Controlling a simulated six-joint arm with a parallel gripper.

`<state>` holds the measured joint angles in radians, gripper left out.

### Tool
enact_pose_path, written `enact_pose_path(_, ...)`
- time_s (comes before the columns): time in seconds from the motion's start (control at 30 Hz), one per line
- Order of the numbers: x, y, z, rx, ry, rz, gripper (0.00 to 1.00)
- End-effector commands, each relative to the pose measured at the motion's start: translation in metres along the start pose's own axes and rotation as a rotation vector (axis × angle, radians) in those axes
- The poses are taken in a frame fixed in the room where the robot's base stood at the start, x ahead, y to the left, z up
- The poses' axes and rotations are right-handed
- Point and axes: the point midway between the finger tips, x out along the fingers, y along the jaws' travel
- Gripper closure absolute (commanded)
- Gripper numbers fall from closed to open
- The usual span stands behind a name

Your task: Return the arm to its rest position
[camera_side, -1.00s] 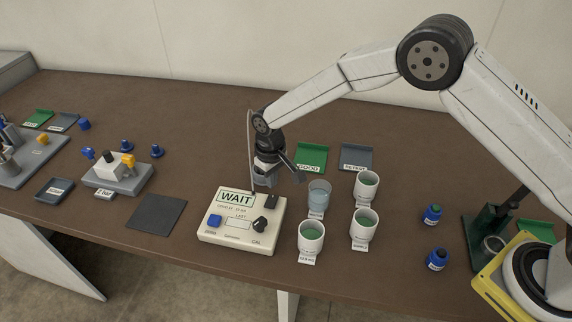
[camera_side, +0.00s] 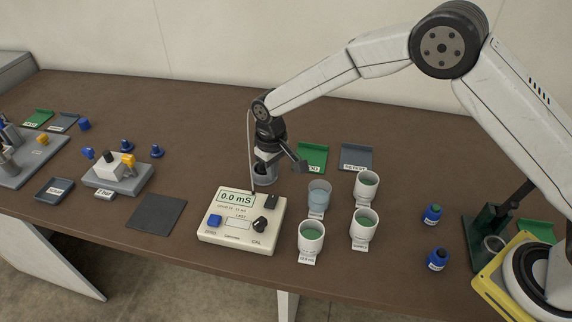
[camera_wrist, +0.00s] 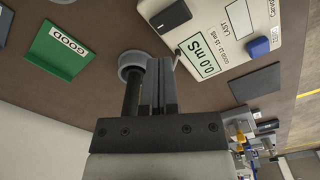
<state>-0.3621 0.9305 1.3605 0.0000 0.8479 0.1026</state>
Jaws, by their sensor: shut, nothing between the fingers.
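My gripper (camera_side: 268,158) hangs pointing down behind the conductivity meter (camera_side: 240,222). In the wrist view my gripper's fingers (camera_wrist: 158,82) are together with nothing between them. A dark rod (camera_wrist: 132,92) shows right beside the fingers; its far end is at a pale round holder (camera_wrist: 132,60). That holder also shows in the side view (camera_side: 264,177), partly hidden by my gripper. I cannot tell whether the fingers touch the rod. The meter's screen (camera_side: 236,198) reads 0.0 mS.
White cups (camera_side: 311,238) with greenish liquid and a clear cup of bluish liquid (camera_side: 318,198) stand close right. A green tray labelled GOOD (camera_wrist: 62,50) and a grey tray (camera_side: 356,157) lie behind. A thin cable (camera_side: 250,150) rises beside my gripper. A dark mat (camera_side: 156,213) lies left.

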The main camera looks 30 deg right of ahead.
Motion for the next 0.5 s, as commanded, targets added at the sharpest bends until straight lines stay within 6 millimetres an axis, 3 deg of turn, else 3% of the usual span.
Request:
enact_pose_path(0.27,-0.021,0.025,0.019,0.031,0.026,-0.002,1.00)
enact_pose_path(0.5,-0.049,0.060,0.058,0.080,0.069,-0.002,1.00)
